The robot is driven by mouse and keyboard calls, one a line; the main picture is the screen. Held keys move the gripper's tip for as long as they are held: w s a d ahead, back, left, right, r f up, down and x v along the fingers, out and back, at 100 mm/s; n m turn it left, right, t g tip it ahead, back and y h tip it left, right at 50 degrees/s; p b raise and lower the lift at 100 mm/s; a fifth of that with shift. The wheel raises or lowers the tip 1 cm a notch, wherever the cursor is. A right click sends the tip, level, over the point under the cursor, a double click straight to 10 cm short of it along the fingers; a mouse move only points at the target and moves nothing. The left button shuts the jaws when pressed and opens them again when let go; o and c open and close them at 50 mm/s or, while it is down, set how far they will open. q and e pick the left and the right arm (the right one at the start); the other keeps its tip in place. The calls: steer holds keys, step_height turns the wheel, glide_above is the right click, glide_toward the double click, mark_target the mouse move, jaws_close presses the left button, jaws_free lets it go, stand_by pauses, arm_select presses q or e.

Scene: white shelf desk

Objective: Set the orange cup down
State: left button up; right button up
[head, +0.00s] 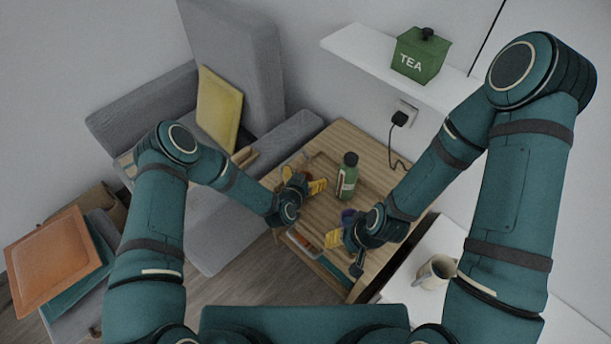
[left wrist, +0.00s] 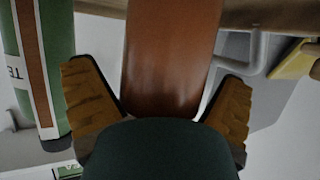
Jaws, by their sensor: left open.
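The orange cup (left wrist: 170,60) stands between the two yellow fingers of my left gripper (left wrist: 160,110) in the left wrist view. The fingers are spread, and a gap shows between the cup and the finger on the right; contact on the left is unclear. In the head view my left gripper (head: 304,185) is low over the wooden table (head: 345,135), left of the green bottle. Only a small orange patch of the cup (head: 287,174) shows there behind the gripper. My right gripper (head: 340,240) is by the table's near right part; its opening is unclear.
A green bottle (head: 348,178) stands close to the right of my left gripper; it also shows in the left wrist view (left wrist: 45,65). A dark blue item (head: 348,214) is partly hidden by my right gripper. A grey armchair (head: 225,215) borders the table's left side.

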arm_select(q)
steer(key=shift+r, duration=0.1)
steer(key=shift+s+r, duration=0.1)
steer(key=shift+r, duration=0.05)
steer(key=s+a+r+n+g, duration=0.2)
steer(key=s+a+g, duration=0.1)
steer(key=s, duration=0.5)
steer(key=s+a+r+n+g+y+p, duration=0.1)
steer(key=s+a+r+n+g, duration=0.1)
steer(key=s, duration=0.6)
steer(key=s+a+r+n+g+p, duration=0.1)
steer(key=s+a+r+g, duration=0.3)
steer(key=s, duration=0.5)
steer(key=shift+a+n+g, duration=0.7)
steer(key=shift+a+g, duration=0.2)
steer(key=shift+g, duration=0.2)
